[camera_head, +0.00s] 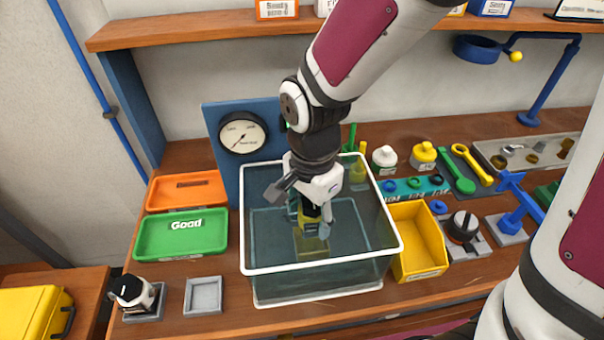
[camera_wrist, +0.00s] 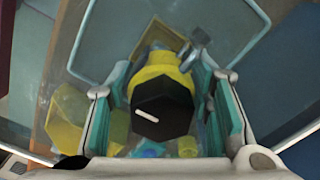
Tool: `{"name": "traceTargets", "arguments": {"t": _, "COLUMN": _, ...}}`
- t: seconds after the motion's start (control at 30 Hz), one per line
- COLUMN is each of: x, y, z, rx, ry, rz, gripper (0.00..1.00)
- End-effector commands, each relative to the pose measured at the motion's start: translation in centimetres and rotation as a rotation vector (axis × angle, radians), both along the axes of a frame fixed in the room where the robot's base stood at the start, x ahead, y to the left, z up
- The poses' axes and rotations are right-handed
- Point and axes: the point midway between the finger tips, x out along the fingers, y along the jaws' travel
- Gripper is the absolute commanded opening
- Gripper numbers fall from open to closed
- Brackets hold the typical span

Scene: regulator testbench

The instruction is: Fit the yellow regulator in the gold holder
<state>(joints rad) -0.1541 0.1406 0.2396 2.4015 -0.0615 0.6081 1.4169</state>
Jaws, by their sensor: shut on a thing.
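The yellow regulator (camera_head: 309,226), with a black knob on top, is held in my gripper (camera_head: 310,214) inside the glass tank (camera_head: 322,265). In the wrist view, the regulator (camera_wrist: 163,68) sits between the teal finger pads of my gripper (camera_wrist: 165,100), which is shut on it. The black knob with a white mark faces the camera and hides much of the body. A grey fitting shows beside the yellow body.
The tank's white rim surrounds my wrist. A gauge panel (camera_head: 214,135) stands behind left. Green (camera_head: 181,248) and orange (camera_head: 187,205) trays lie left. A yellow bin (camera_head: 419,274) stands right of the tank. Small parts and a grey tray crowd the right side.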

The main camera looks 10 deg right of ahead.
Motion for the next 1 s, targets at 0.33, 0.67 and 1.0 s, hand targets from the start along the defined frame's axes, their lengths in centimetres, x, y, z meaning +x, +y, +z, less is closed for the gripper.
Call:
{"name": "traceTargets", "arguments": {"t": 0.33, "x": 0.03, "y": 0.02, "z": -0.08, "rx": 0.001, "ry": -0.002, "rz": 0.000, "gripper": 0.00}}
{"name": "traceTargets", "arguments": {"t": 0.67, "x": 0.07, "y": 0.04, "z": -0.33, "rx": 0.001, "ry": -0.002, "rz": 0.000, "gripper": 0.00}}
{"name": "traceTargets", "arguments": {"t": 1.0, "x": 0.10, "y": 0.06, "z": -1.04, "rx": 0.000, "ry": -0.002, "rz": -0.001, "gripper": 0.00}}
